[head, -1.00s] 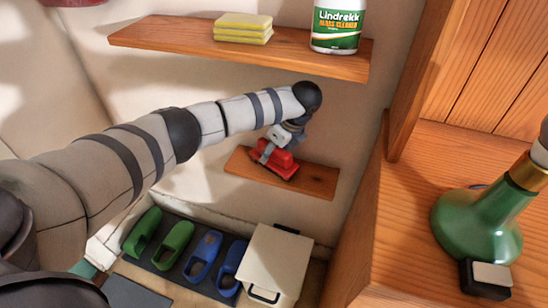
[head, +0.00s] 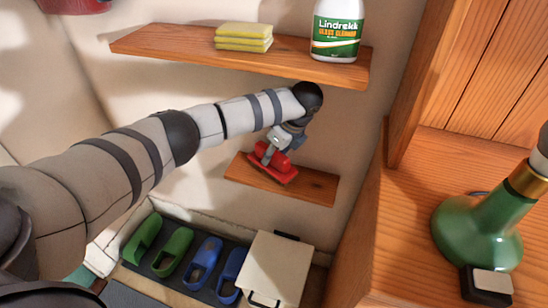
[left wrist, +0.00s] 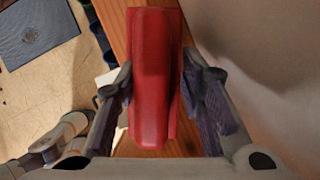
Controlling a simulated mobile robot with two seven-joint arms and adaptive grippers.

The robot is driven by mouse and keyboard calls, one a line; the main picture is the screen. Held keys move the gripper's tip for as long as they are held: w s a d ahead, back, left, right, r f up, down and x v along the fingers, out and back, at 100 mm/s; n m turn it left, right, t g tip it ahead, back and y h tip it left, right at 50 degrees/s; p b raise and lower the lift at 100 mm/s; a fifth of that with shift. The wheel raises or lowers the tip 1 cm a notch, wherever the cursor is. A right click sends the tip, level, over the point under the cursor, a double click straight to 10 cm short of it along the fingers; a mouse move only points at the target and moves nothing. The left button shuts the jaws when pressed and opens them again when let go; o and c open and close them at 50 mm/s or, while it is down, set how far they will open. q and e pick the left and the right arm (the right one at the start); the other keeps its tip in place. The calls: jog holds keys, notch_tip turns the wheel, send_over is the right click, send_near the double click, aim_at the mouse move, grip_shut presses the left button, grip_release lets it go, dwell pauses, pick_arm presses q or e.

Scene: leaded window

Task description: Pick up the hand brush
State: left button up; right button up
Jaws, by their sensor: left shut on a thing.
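The red hand brush (head: 284,175) is at the small lower wooden shelf (head: 318,187) in the head view. I cannot tell whether it rests on the shelf or is just above it. My left gripper (head: 272,155) reaches down from above and is shut on the brush. In the left wrist view the brush (left wrist: 155,60) shows its long red back between the two dark fingers of the left gripper (left wrist: 160,95). Its underside is hidden. My right gripper is not in view.
Below are green and blue clogs (head: 204,260) and a cream bin (head: 280,262). A wooden cabinet (head: 395,215) with a green lamp-like object (head: 478,230) stands at right.

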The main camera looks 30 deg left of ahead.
aim_at(271, 168)
pick_arm(q)
notch_tip(271, 168, up, 3)
jog(key=shift+w+f, duration=0.15)
jog(key=s, duration=0.1)
jog(key=s+p, duration=0.1)
jog(key=s+r, duration=0.1)
jog(key=shift+d+p, duration=0.4)
jog(key=s+d+f, duration=0.1)
jog(key=s+d, duration=0.2)
jog(key=s, duration=1.1)
jog(key=shift+s+d+f, duration=0.2)
jog(key=shift+s, duration=0.15)
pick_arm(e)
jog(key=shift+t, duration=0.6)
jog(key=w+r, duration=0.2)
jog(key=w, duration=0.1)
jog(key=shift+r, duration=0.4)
